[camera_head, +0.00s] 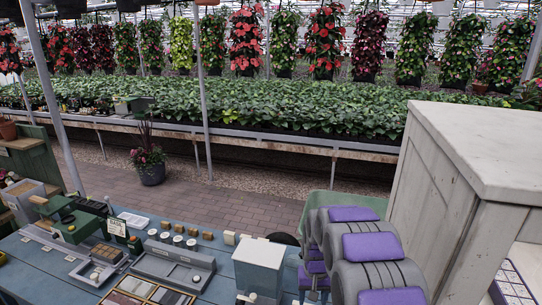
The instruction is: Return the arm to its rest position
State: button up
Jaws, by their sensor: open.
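My gripper does not show clearly anywhere in the head view, and no fingertips can be made out. Several grey rounded shapes with purple pads (372,246) stand at the lower right, close to the camera. I cannot tell whether they are part of me or of the place. Nothing is seen held.
A blue worktable (60,262) with small tools, trays and a white box (258,264) fills the lower left. A pale wooden cabinet (480,150) stands close on the right. Brick paving (215,207) lies open beyond, with a potted plant (150,168) and a long planting bench (270,139).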

jog(key=s+r+b, duration=0.2)
jog(key=s+r, duration=0.5)
jog(key=s, duration=0.2)
jog(key=s+r+b, duration=0.2)
jog(key=s, duration=1.3)
jog(key=s+r+g+b, duration=0.1)
jog(key=s+r, duration=0.1)
jog(key=s, duration=1.4)
jog(key=shift+n+g+b, duration=0.3)
jog(key=shift+n+b, duration=0.1)
